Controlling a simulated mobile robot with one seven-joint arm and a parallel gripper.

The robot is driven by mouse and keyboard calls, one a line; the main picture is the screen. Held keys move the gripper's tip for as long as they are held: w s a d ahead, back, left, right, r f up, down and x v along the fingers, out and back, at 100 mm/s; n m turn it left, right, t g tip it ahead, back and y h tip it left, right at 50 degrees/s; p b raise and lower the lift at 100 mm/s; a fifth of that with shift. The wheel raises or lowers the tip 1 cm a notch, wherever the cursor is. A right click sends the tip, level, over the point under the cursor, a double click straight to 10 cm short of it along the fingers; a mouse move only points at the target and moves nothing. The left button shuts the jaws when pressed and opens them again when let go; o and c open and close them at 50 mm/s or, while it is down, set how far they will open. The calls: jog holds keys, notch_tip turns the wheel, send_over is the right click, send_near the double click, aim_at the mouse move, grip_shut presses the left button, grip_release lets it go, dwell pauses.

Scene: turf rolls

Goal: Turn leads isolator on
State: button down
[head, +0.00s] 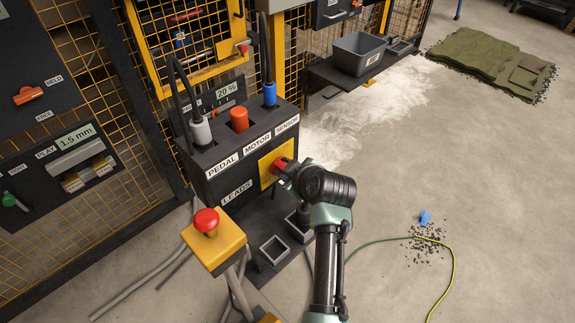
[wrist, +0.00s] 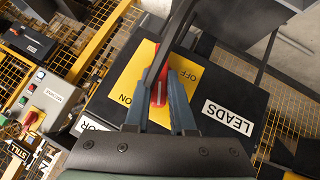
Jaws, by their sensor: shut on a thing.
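The leads isolator is a red handle (wrist: 159,92) on a yellow plate (wrist: 140,72) marked ON and OFF, on the face of a black box (head: 222,171) labelled LEADS. My gripper (wrist: 164,84) is shut on the handle, one finger on each side of it. In the wrist view the handle's white line runs nearly upright, between the ON and OFF words; I cannot tell which it is set to. In the head view my gripper (head: 284,169) covers part of the red handle and yellow plate.
Pedal, motor and sensor plugs stand in the box top. A red button on a yellow post (head: 213,240) stands in front, left of my arm. Small open holders (head: 273,251) sit below the box.

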jog(key=shift+w+d+m+g+y+b, duration=0.15)
jog(key=shift+m+g+y+b, duration=0.1)
jog(key=shift+m+g+y, duration=0.35)
jog(key=shift+w+d+m+g+y+b, duration=0.1)
jog(key=shift+m+g+y+b, duration=0.1)
jog(key=shift+m+g+y, duration=0.35)
jog(key=shift+g, duration=0.35)
jog(key=c, duration=0.8)
grip_release()
jog(key=shift+o, duration=0.2)
jog(key=p+v, duration=0.2)
jog(key=v, duration=1.1)
jog(key=shift+p, duration=0.3)
